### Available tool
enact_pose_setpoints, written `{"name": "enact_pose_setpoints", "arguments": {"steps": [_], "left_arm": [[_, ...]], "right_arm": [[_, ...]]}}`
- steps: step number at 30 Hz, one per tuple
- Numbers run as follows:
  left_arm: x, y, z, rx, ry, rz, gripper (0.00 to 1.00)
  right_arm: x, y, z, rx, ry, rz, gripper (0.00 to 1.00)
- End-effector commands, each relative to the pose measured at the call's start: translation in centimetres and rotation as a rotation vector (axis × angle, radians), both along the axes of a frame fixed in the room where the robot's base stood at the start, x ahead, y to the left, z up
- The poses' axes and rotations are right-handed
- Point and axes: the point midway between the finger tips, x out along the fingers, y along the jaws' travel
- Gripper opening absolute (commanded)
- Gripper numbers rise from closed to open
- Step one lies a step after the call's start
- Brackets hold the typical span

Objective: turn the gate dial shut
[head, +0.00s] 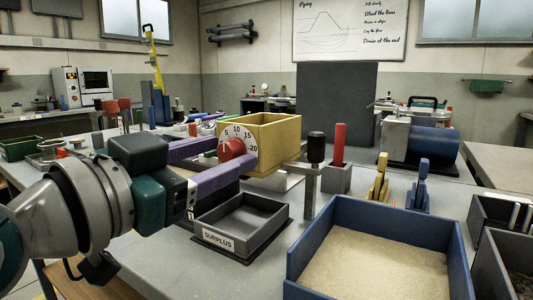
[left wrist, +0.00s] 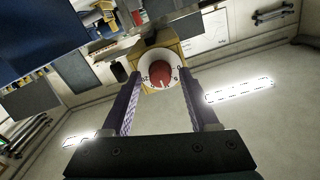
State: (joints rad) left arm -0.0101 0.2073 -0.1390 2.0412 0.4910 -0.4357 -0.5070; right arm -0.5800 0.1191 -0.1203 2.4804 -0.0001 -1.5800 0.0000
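The gate dial has a red knob (head: 231,149) on a white numbered face (head: 243,133), fixed to the side of a yellow box (head: 275,140). In the left wrist view the red knob (left wrist: 159,75) lies centred between the tips of my left gripper (left wrist: 159,76). The fingers stand apart from the knob on both sides. I cannot tell how far they overlap it in depth. My right gripper is out of view.
A grey tray marked SURPLUS (head: 240,222) sits below the left fingers. A blue sand bin (head: 378,255) stands front right. A black-topped post (head: 315,165), a red cylinder (head: 339,143) and a blue motor (head: 430,147) stand to the right.

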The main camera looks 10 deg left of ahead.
Motion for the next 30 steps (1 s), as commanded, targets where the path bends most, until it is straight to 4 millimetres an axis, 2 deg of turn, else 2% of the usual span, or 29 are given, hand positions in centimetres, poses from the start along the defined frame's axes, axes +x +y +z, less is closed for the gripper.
{"name": "enact_pose_setpoints", "arguments": {"steps": [2,15,30], "left_arm": [[-0.02,0.02,0.00,0.000,0.000,0.000,0.50],[-0.02,0.03,0.00,0.000,0.000,0.000,0.01],[-0.02,0.04,0.15,-0.033,0.012,0.000,0.00]], "right_arm": [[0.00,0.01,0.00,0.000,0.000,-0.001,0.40],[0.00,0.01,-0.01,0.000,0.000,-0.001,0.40],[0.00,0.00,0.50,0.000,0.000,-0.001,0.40]]}}
